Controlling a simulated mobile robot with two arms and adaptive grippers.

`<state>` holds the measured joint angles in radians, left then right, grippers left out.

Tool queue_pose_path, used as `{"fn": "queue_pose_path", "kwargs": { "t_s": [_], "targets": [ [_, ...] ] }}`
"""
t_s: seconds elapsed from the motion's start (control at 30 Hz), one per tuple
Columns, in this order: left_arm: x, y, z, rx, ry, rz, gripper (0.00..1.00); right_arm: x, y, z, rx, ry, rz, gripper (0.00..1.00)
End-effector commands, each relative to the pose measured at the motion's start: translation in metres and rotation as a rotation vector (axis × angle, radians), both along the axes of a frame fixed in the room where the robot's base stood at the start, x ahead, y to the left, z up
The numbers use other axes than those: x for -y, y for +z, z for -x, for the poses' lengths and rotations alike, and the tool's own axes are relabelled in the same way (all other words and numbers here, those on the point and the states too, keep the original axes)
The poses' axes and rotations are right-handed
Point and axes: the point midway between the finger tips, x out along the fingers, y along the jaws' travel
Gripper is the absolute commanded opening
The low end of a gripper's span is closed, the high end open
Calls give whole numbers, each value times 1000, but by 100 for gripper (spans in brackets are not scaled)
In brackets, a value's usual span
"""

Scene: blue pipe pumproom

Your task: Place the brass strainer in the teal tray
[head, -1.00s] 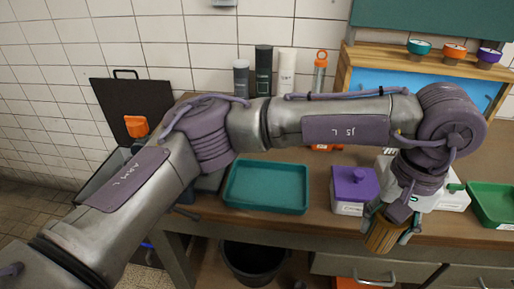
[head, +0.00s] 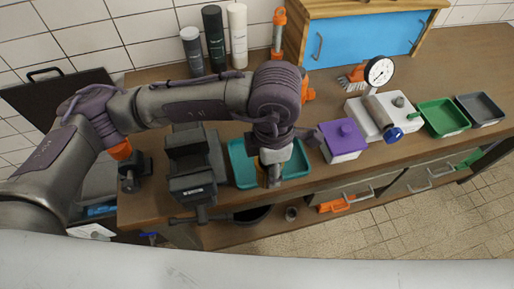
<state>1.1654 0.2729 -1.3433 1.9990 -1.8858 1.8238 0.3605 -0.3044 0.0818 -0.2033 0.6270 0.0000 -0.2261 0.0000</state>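The teal tray (head: 240,176) lies on the workbench, in the middle of the head view. My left gripper (head: 273,180) points down over the right half of the tray, and its arm and wrist cover part of the tray. I cannot make out the brass strainer; the gripper may hide it. The finger gap is too small and dark to tell whether the gripper is open or shut. My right gripper is not in view.
A dark vise (head: 193,170) stands just left of the tray. To the right are a purple-lidded box (head: 342,140), a white fixture with a gauge (head: 380,71), a green tray (head: 443,117) and a grey tray (head: 480,110). Bottles (head: 213,38) stand behind.

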Motion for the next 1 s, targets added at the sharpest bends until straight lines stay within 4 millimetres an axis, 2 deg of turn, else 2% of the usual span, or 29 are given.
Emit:
{"fn": "queue_pose_path", "kwargs": {
  "t_s": [0.17, 0.4, 0.53, 0.77, 1.0],
  "targets": [
    [-4, -13, -23, -4, 33, -4, 15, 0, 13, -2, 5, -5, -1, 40],
    [-6, -45, -79, -5, 32, -3, 15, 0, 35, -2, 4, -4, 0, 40],
    [-6, -60, -101, -3, 28, -2, 15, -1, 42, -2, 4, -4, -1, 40],
    [-7, -75, -114, -4, 24, -2, 15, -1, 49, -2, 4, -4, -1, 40],
    [-7, -106, -114, -3, 24, -1, 15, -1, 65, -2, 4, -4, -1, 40]
  ]
}}
